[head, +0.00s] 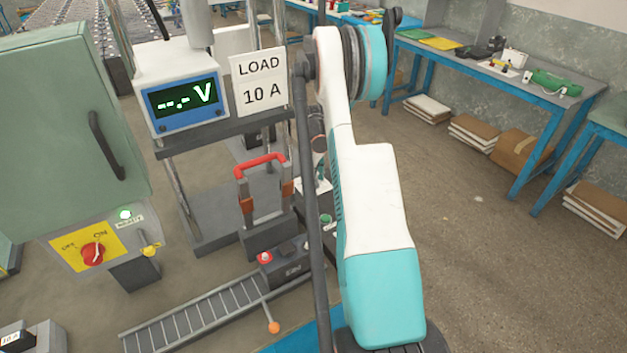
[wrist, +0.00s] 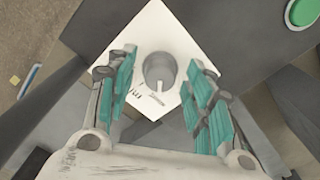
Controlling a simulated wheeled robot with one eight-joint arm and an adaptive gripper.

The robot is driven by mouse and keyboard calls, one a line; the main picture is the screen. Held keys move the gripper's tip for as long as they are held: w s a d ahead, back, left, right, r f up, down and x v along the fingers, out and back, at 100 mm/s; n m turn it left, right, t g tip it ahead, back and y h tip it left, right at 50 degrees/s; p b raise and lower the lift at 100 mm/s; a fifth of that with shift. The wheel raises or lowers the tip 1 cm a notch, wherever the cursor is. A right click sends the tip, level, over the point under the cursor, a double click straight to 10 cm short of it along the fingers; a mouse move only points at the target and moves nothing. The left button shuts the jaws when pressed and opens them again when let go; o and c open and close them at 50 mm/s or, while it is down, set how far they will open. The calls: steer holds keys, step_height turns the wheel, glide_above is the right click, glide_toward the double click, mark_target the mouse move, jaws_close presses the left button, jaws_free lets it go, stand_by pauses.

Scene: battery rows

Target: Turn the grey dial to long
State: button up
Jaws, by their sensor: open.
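The grey dial (wrist: 158,70) is a round knob on a tilted white plate (wrist: 160,22) in the wrist view. A short pale mark shows at its lower edge. Small dark marks on the plate beside it are too small to read, so I cannot tell which setting it is on. My gripper (wrist: 165,68) is open, with one teal-padded finger to the left of the dial and one to the right. I see no clear contact with it. In the head view my arm mostly hides the gripper and the dial; a bit of the white plate (head: 313,187) shows.
A green button (wrist: 303,12) is at the upper right of the wrist view. In the head view, a red-handled switch (head: 260,165) stands left of my arm, near a voltmeter (head: 184,102) and LOAD sign (head: 259,82). A green cabinet (head: 65,130) is further left.

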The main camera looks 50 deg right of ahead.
steer(key=c, duration=1.1)
steer(key=shift+m, duration=0.3)
steer(key=m, duration=0.3)
steer(key=shift+m+b, duration=0.3)
steer(key=shift+b, duration=0.1)
steer(key=m, duration=0.4)
steer(key=shift+m, duration=0.3)
steer(key=m+b, duration=0.1)
steer(key=m, duration=0.3)
steer(key=shift+m, duration=2.5)
